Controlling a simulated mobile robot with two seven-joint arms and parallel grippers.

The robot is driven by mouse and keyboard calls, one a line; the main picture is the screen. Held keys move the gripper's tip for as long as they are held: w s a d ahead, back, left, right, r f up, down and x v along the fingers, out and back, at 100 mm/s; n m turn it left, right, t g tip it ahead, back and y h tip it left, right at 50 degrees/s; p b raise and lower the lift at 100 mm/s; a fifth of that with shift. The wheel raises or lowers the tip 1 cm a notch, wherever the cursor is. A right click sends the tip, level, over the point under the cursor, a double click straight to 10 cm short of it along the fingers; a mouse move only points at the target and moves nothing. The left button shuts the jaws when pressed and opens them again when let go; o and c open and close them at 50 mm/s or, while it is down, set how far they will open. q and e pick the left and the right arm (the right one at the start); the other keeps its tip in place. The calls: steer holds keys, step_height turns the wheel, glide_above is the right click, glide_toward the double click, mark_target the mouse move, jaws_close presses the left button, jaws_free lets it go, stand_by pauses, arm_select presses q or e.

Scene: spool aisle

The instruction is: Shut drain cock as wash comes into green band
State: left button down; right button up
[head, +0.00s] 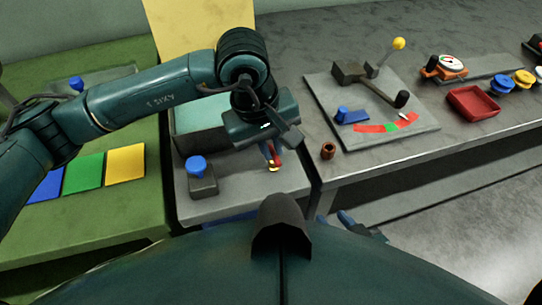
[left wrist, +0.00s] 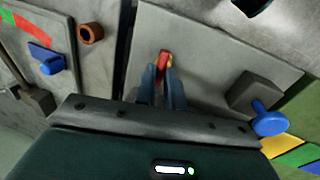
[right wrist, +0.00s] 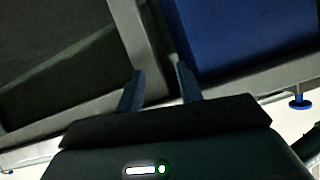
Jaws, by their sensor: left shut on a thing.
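My left gripper (head: 272,148) is shut on a small red handle (left wrist: 163,58), which I take to be the drain cock. Yellow shows beside the handle (head: 273,168), at the front of a grey plate (left wrist: 205,35). The fingers hide part of the handle, so its exact angle is unclear. On a grey board, a curved scale has red ends and a green band (head: 391,126) between them. A small pale pointer (head: 403,116) seems to lie near the right red part, right of the green. My right gripper (right wrist: 158,82) is open and empty, low beside the bench front.
A blue-topped knob block (head: 203,185) stands left of the cock. A brown ring (head: 328,151) lies near the bench edge. Coloured cards (head: 84,172) lie left on green.

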arm_select(q)
steer(key=shift+f+m+b, duration=0.2)
steer(key=shift+m+b, duration=0.1)
steer(key=shift+m, duration=0.1)
steer(key=shift+r, duration=0.25)
arm_select(e)
steer(key=shift+s+d+r+t, duration=0.3)
steer(key=shift+s+r+t, duration=0.05)
steer(key=shift+s+t, duration=0.1)
arm_select(q)
steer(key=c, duration=1.5)
jaws_free()
arm_select(e)
steer(key=shift+w, duration=0.1)
arm_select(q)
steer(key=r, duration=0.4)
steer(key=a+r, duration=0.1)
steer(key=r, duration=0.3)
steer(key=a+r, duration=0.1)
steer(key=r, duration=0.4)
steer(key=shift+s+a, duration=0.25)
steer(key=shift+s, duration=0.1)
